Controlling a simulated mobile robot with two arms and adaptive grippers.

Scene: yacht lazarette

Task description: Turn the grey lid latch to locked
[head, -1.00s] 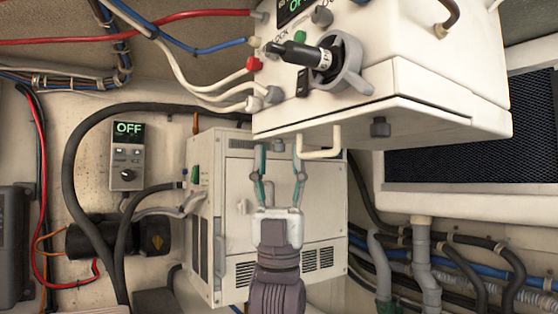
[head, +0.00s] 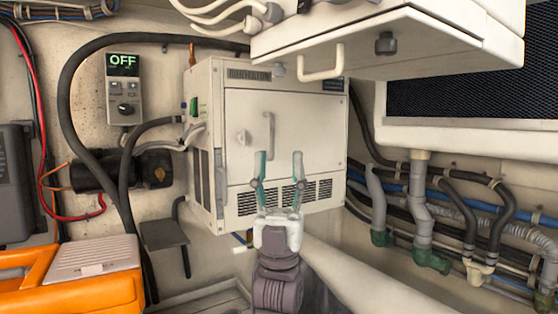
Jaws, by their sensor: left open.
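The grey latch with a dark lever, seen on the upper white unit a second ago, is above the top edge of the view now. That unit (head: 440,35) shows only its lower part, with a dark knob (head: 386,43) and a cream bar handle (head: 322,72). My left gripper (head: 279,163) points up, open and empty, below that unit. It overlaps the lower front of a white cabinet (head: 240,100) in the picture; I see no clear contact. The cabinet front has a small pale knob (head: 242,138) and a bar handle (head: 269,135). My right gripper is out of view.
An orange case with a grey ribbed top (head: 95,255) stands at lower left. Pipes and hoses (head: 421,205) run along the right wall. A dark mesh panel (head: 460,95) is above them.

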